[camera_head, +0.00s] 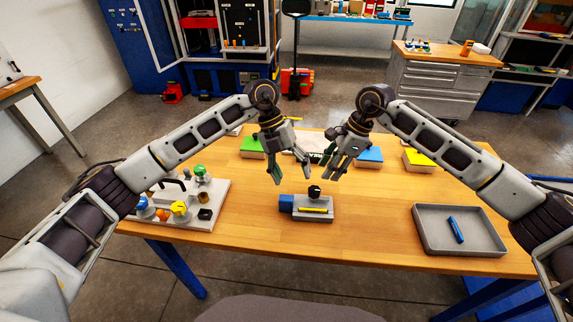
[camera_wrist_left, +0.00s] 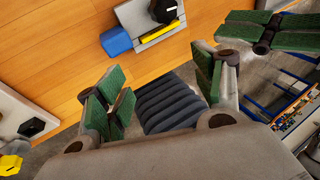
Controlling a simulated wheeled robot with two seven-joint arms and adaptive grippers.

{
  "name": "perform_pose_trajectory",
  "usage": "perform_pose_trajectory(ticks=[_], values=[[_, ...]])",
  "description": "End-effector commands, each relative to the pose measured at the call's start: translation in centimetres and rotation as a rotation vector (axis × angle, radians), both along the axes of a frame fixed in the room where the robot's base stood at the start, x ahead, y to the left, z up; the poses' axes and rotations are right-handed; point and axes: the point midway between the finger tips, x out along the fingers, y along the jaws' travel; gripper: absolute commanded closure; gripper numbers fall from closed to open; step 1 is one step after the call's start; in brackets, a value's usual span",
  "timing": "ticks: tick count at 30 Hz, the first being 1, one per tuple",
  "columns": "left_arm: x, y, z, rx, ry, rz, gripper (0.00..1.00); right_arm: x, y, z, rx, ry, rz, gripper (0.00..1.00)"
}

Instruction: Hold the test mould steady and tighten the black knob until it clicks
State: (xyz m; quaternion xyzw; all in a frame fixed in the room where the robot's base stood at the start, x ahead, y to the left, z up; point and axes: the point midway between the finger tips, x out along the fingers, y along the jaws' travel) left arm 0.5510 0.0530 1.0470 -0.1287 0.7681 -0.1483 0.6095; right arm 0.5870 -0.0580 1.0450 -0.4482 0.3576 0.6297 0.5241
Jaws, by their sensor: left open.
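The test mould (camera_head: 322,214) is a small grey block with a blue part (camera_head: 286,203) at its left end and a yellow strip along its front. It sits on the wooden table near the front middle. The black knob (camera_head: 314,191) stands on its top. Both also show at the top of the left wrist view, the mould (camera_wrist_left: 134,15) and the knob (camera_wrist_left: 163,9). My left gripper (camera_head: 291,178) is open and empty, above and behind the mould. My right gripper (camera_head: 333,174) hangs to its right, apart from the mould, with its green-padded fingers spread and nothing between them.
A pale board (camera_head: 213,217) with several coloured knobs stands at the left. A grey tray (camera_head: 425,236) with a blue stick-like item (camera_head: 455,229) lies at the right. Green (camera_head: 252,149), blue (camera_head: 369,157) and yellow (camera_head: 419,161) blocks line the back. Table beside the mould is clear.

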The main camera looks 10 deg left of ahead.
Motion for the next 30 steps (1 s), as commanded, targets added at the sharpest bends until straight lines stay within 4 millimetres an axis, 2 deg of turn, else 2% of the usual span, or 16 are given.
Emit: perform_pose_trajectory(ticks=[9, 15, 30], values=[[0.8, 0.8, 0.1, 0.261, -0.132, 0.025, 0.32, 0.0, 0.0, 0.0, 0.0, 0.0, 0.0, 0.64], [1.4, 1.4, 0.6, 0.366, -0.196, 0.054, 0.32, 0.0, 0.0, 0.0, 0.0, 0.0, 0.0, 0.64], [1.6, 1.6, 0.8, 0.401, -0.219, 0.065, 0.32, 0.0, 0.0, 0.0, 0.0, 0.0, 0.0, 0.64]])
